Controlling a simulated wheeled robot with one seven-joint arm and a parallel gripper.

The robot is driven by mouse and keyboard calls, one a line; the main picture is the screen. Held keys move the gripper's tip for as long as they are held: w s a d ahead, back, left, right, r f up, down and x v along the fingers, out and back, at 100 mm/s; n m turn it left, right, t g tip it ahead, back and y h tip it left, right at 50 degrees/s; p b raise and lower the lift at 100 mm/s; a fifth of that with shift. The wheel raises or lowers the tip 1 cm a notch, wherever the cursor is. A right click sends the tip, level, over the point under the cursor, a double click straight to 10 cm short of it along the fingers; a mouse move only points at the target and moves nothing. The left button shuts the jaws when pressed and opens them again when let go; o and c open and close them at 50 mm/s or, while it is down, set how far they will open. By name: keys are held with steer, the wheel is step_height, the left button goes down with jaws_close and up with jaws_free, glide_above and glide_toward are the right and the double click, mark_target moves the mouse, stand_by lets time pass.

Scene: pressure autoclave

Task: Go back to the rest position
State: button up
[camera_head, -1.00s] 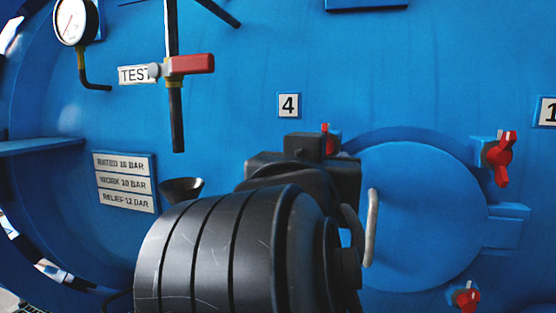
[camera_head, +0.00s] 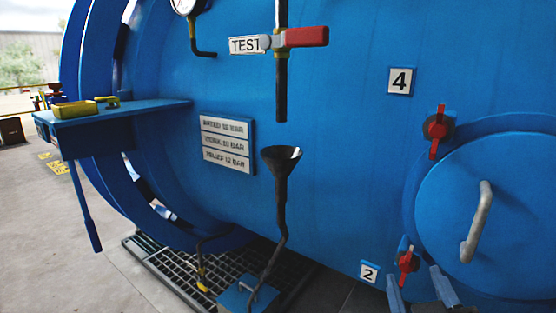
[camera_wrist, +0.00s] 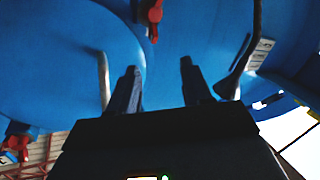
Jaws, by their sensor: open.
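My gripper (camera_head: 418,284) shows at the bottom edge of the head view, its two fingers pointing up and apart, with nothing between them. In that view it overlaps the lower left of the round blue hatch (camera_head: 500,215), below a red clamp knob. In the wrist view the two dark fingers (camera_wrist: 159,66) are spread and empty. The hatch's grey handle (camera_wrist: 104,80) shows just left of the left finger there, and I cannot tell the gap between them. The handle also shows in the head view (camera_head: 476,222). The rest of my arm is mostly out of frame.
Red clamp knobs (camera_head: 437,130) (camera_head: 408,262) sit at the hatch's edge. A black funnel and pipe (camera_head: 281,180) stand left of it. A red-handled test valve (camera_head: 300,38) is above. A blue shelf (camera_head: 130,108) juts out at left. Open floor (camera_head: 75,235) lies left of the grating.

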steer(key=s+d+f+g+y+p, duration=0.15)
steer(key=s+f, duration=0.35)
steer(key=s, duration=0.6)
steer(key=s+d+f+g+y+p, duration=0.1)
steer(key=s+f+y+p, duration=0.3)
steer(key=s, duration=0.8)
steer(key=s+d+r+m+h+b, duration=0.1)
steer(key=s+h, duration=0.1)
steer(key=s, duration=0.7)
steer(key=shift+r+m, duration=0.2)
steer(key=shift+m, duration=0.2)
